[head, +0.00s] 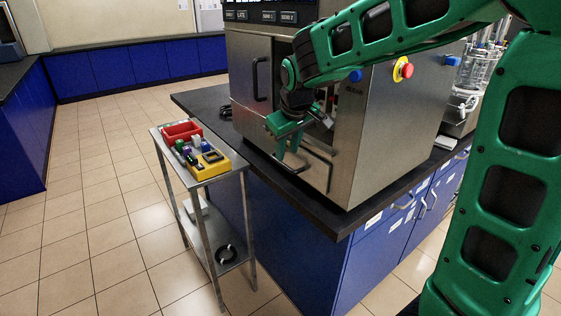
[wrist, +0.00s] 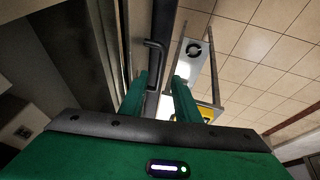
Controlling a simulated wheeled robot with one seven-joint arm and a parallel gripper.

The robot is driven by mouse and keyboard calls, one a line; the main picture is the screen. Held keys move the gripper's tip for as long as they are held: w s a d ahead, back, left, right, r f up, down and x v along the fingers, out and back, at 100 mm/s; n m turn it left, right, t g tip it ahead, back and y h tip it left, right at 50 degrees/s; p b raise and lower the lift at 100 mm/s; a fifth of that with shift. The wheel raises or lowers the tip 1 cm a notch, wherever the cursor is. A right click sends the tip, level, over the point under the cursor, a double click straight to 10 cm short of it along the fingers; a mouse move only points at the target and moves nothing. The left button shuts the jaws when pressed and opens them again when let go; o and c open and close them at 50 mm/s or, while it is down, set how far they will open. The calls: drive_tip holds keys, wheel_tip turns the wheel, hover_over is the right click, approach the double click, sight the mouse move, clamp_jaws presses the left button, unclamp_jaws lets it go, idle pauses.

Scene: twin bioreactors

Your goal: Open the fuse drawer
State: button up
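A dark bar handle (head: 290,166) sits low on the front of the steel cabinet (head: 345,145); I take it to be the fuse drawer's, but no label is readable there. The drawer's outline is partly hidden by my gripper, and I cannot tell a gap. My gripper (head: 287,150) is open, with its green fingers just above the handle. In the wrist view the handle (wrist: 155,62) shows ahead of the gap between the two fingers (wrist: 160,95). I see nothing held, and I cannot tell whether the fingers touch the handle.
A steel cart (head: 238,168) stands left of the counter (head: 350,222), carrying a red bin (head: 182,130) and a yellow block (head: 207,166). A black ring (head: 226,255) lies on its lower shelf. A red button (head: 406,70) sticks out from the cabinet's side. Tiled floor is free at left.

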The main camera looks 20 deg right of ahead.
sight(284, 164)
drive_tip(key=x, duration=0.5)
drive_tip(key=shift+w+a+f, duration=0.1)
drive_tip(key=shift+w+f, duration=0.05)
drive_tip(key=shift+f, duration=0.15)
